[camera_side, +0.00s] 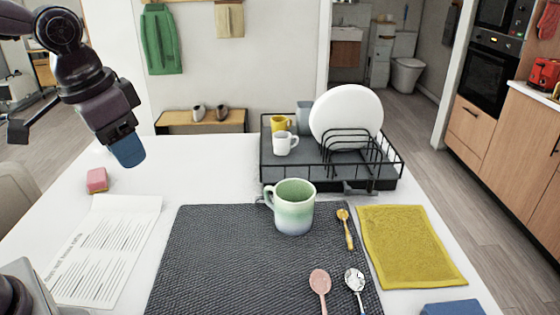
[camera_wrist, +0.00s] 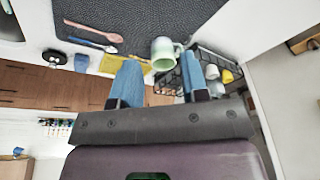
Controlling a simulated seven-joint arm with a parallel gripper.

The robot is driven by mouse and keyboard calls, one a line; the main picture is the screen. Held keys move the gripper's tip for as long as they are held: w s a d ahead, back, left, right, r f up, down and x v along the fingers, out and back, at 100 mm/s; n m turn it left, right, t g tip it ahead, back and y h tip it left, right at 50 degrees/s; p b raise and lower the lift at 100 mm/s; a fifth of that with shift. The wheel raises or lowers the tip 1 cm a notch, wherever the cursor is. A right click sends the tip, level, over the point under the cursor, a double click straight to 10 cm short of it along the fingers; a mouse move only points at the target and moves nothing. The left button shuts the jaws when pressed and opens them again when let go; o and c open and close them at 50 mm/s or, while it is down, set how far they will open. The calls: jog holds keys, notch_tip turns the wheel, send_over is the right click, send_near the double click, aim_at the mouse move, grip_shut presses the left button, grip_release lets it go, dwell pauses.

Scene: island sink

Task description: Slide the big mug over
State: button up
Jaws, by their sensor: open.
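The big mug (camera_side: 294,207) is pale green fading to blue-white and stands upright near the back edge of the dark woven mat (camera_side: 215,250), its handle to the left. It also shows in the wrist view (camera_wrist: 163,55), beyond and between my fingers. My gripper (camera_side: 128,152) hangs above the table at the upper left in the side view, well apart from the mug. In the wrist view my gripper (camera_wrist: 160,78) has its two blue fingers spread, with nothing held between them.
A black dish rack (camera_side: 390,165) with a white plate (camera_side: 346,117) and small mugs stands behind the big mug. A yellow cloth (camera_side: 410,245), spoons (camera_side: 320,285) and a wooden-handled utensil (camera_side: 345,228) lie to its right and front. Paper (camera_side: 105,245) and a pink sponge (camera_side: 97,180) lie left.

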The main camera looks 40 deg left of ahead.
jog(key=w+d+f+m+g, duration=0.2)
jog(key=w+f+m, duration=0.25)
jog(key=w, duration=0.75)
jog(key=m, duration=1.3)
send_over(280, 198)
notch_tip(280, 198, down, 8)
jog(key=shift+a+f+m+g, duration=0.1)
jog(key=shift+f+m+g, duration=0.15)
jog(key=shift+m+g, duration=0.1)
notch_tip(280, 198, down, 13)
jog(key=shift+r, duration=0.1)
grip_shut()
